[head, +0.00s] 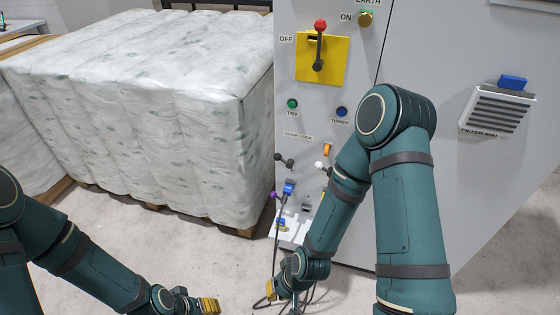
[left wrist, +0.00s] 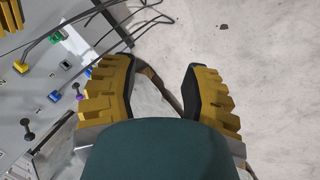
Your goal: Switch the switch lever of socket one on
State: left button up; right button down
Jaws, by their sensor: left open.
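The grey cabinet (head: 300,115) carries small levers and sockets low on its front. A black-knobbed lever (head: 283,159), a white-knobbed lever (head: 319,165) and a purple-knobbed lever (head: 273,195) show there. I cannot read which belongs to socket one. A blue plug (head: 289,188) is at a socket beside the purple knob. My left gripper (head: 196,304) is open and empty, low and left of the cabinet. In the left wrist view its yellow fingers (left wrist: 156,72) are apart over the floor, right of the panel. My right gripper (head: 272,290) is low before the panel; its jaws are unclear.
A wrapped pallet load (head: 140,100) stands left of the cabinet. Dark cables hang from the panel to the floor. A red-knobbed lever (head: 320,45) on a yellow plate is higher up. My right arm hides part of the panel. The front floor (head: 110,225) is clear.

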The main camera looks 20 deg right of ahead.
aim_at(282, 160)
jog(key=i+l+z, duration=0.15)
jog(key=i, duration=0.4)
jog(key=z, duration=1.45)
